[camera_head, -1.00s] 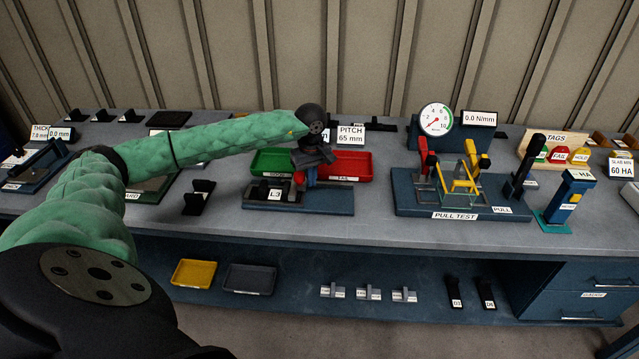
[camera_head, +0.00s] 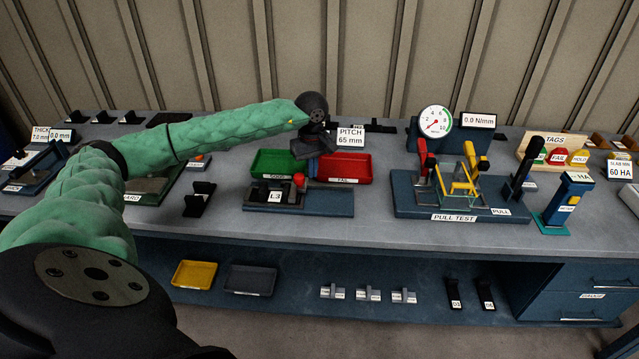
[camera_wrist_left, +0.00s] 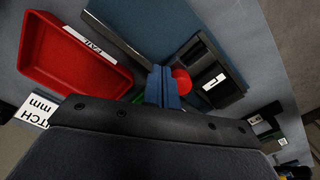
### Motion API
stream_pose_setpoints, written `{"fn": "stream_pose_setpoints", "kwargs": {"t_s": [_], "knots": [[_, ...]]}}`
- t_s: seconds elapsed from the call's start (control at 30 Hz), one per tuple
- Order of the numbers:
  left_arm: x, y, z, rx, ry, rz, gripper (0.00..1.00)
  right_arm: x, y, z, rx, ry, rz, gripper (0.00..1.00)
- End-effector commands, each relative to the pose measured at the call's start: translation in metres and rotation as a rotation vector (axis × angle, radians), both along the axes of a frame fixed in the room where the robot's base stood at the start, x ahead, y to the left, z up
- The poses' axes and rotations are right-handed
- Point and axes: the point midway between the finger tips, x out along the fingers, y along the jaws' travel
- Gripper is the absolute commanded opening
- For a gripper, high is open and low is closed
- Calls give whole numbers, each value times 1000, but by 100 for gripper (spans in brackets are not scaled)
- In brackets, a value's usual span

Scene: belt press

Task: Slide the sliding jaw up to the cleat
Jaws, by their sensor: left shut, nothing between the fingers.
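My left gripper (camera_head: 313,168) is shut and empty, its blue fingers above the back of the pitch fixture in the head view; the wrist view shows the fingers (camera_wrist_left: 163,88) beside a red knob (camera_wrist_left: 182,80). The same red knob (camera_head: 299,180) stands on the fixture's dark blue base (camera_head: 332,201), right behind the black piece labelled L3 (camera_head: 275,196). That black piece also shows in the wrist view (camera_wrist_left: 213,83). The knob seems to belong to the sliding jaw, but the jaw's body and its gap to the cleat are too small to tell. My right gripper is out of view.
Behind the fixture are a green tray (camera_head: 283,160), a red tray (camera_head: 350,170) and a sign reading PITCH 65 mm (camera_head: 350,137). The pull-test rig (camera_head: 455,205) stands to the right. A black stand (camera_head: 198,201) is to the left. The bench front (camera_head: 360,227) is clear.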

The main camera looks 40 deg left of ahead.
Motion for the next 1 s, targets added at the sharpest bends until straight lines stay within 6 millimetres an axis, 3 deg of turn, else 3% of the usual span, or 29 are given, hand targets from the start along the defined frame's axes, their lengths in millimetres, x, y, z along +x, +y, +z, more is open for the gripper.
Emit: {"fn": "stream_pose_setpoints", "kwargs": {"t_s": [0.7,1.0], "knots": [[0,0,47,0,0,0,0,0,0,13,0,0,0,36],[0,0,49,0,0,0,0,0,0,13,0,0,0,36]]}}
